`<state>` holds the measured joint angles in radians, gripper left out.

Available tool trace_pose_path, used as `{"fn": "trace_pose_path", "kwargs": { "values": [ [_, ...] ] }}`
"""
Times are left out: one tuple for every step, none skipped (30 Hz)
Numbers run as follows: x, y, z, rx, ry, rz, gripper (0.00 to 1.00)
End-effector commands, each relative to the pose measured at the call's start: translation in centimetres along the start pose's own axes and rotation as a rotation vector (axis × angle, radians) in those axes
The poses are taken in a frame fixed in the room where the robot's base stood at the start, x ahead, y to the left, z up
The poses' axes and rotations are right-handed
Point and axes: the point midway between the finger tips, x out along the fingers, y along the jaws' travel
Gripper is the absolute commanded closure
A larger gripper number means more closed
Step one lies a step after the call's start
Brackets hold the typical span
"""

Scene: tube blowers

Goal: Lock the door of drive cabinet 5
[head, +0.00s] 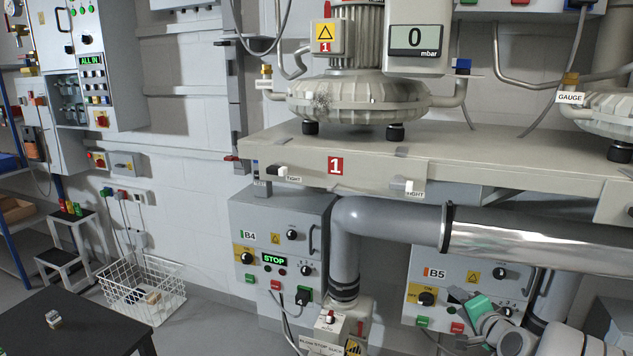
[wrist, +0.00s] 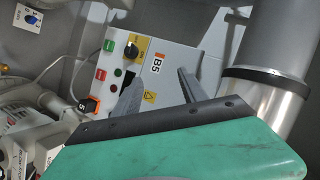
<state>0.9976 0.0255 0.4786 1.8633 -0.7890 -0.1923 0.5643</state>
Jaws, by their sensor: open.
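Drive cabinet 5 (head: 440,268), a grey box labelled B5, hangs under the bench at the lower right of the head view. Its door looks closed. A small black knob (head: 500,272) is at its upper right; its pointer is too small to read. My gripper (head: 460,296), with a teal body, is in front of the cabinet's lower middle and hides part of its face. In the wrist view my gripper (wrist: 160,90) is open and empty, its two dark fingers apart before the B5 face (wrist: 170,60). The black knob is not visible there.
A yellow-backed rotary switch (head: 427,298), a green button (head: 422,321) and a red button (head: 457,327) sit on the cabinet's left and lower face. A thick grey pipe (head: 540,242) crosses above it. Cabinet B4 (head: 262,222) stands left, with a lit STOP display.

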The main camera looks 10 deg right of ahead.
Motion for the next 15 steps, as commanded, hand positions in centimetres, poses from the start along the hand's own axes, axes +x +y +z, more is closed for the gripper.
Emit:
{"fn": "trace_pose_path", "kwargs": {
  "values": [
    [-0.5,-3.8,2.2,-0.085,-0.070,0.026,0.50],
    [-0.8,-5.3,4.0,-0.145,-0.116,0.050,0.50],
    [-1.6,-7.5,6.5,-0.233,-0.183,0.084,0.50],
    [-2.4,-9.0,8.5,-0.305,-0.237,0.112,0.50],
    [-3.6,-10.6,10.5,-0.381,-0.293,0.140,0.50],
    [-5.4,-12.4,13.1,-0.483,-0.366,0.177,0.50],
    [-7.0,-13.6,14.9,-0.560,-0.420,0.205,0.50],
    [-8.8,-14.7,16.6,-0.636,-0.474,0.230,0.50],
    [-11.5,-15.9,18.6,-0.737,-0.543,0.264,0.50],
    [-13.6,-16.7,19.9,-0.807,-0.592,0.288,0.50],
    [-15.8,-17.3,21.0,-0.874,-0.640,0.310,0.50],
    [-18.6,-17.8,22.1,-0.953,-0.698,0.336,0.50],
    [-20.5,-18.1,22.8,-1.004,-0.736,0.354,0.50],
    [-22.2,-18.1,23.3,-1.048,-0.771,0.369,0.50],
    [-24.1,-18.1,23.8,-1.097,-0.811,0.386,0.50]
  ]
}}
